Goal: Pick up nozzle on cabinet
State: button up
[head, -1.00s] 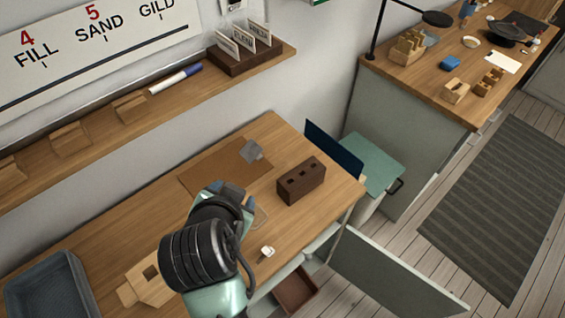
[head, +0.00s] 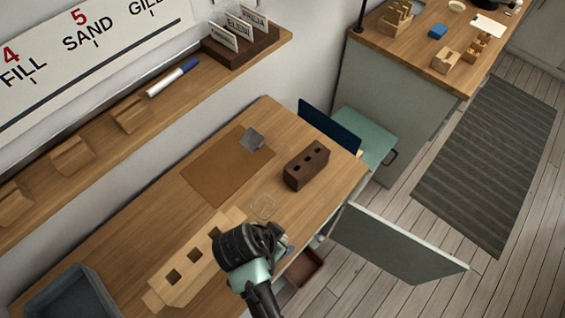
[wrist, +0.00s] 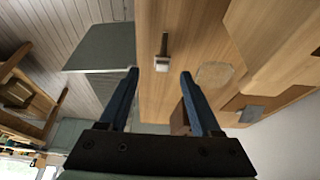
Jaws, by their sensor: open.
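The nozzle (wrist: 162,52) appears to be the small piece with a pale square end and a thin darker shaft, lying on the wooden cabinet top (wrist: 190,20) in the wrist view. My gripper (wrist: 159,76) is open and empty. Its two blue fingers are spread to either side of the nozzle's line in the picture, and the nozzle shows just beyond the tips; I cannot tell the height gap. In the head view my wrist covers the nozzle, and only a bit of blue finger shows near the cabinet's front edge.
A dark block with holes (head: 306,165), a brown mat (head: 222,178) and a clear round piece (head: 263,207) lie on the cabinet top. A light wooden block with square holes (head: 172,275) is left of my wrist. An open door (head: 395,245) and drawer (head: 303,268) stand out in front.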

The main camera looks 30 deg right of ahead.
aim_at(282, 238)
jog(key=shift+x, duration=2.15)
jog(key=shift+w, duration=0.1)
jog(key=shift+c, duration=0.3)
grip_shut()
